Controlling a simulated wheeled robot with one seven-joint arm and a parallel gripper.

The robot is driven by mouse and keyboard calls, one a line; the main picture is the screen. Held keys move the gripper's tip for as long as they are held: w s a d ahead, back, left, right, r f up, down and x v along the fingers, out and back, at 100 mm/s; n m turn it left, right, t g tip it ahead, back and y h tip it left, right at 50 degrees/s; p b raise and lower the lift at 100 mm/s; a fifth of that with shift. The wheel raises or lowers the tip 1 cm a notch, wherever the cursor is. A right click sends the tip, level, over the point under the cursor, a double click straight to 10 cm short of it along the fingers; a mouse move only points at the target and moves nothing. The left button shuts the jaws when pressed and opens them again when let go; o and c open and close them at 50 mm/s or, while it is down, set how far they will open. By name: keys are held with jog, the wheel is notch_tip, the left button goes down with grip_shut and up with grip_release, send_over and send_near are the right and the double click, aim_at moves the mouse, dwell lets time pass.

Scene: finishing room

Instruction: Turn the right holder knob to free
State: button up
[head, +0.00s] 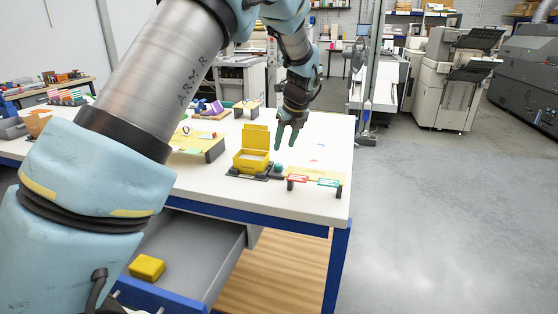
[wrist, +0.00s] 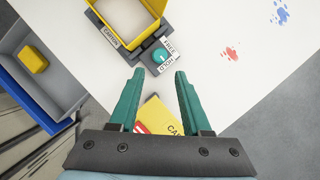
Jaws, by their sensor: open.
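The holder knob (wrist: 160,56) is a teal round knob on a dark base beside the yellow carton (wrist: 128,16), with FREE and HOLD labels next to it. Which label it points at is too small to tell. In the head view the knob (head: 278,168) sits at the right of the open yellow carton (head: 251,160). My gripper (head: 291,136) is open and empty above the table, over the knob's area. In the wrist view my gripper (wrist: 159,74) has its two teal fingers pointing toward the knob, apart from it.
A yellow board with red and teal tags (head: 315,175) stands at the table's front right corner. An open grey drawer (head: 205,255) holding a yellow block (head: 147,267) juts out below. The white tabletop (head: 325,135) is mostly clear behind and right of the knob.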

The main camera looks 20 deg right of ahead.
aim_at(279, 164)
jog(key=p+x, duration=0.2)
jog(key=x, duration=0.7)
jog(key=shift+f+p, duration=0.15)
jog(key=shift+p, duration=0.15)
grip_shut()
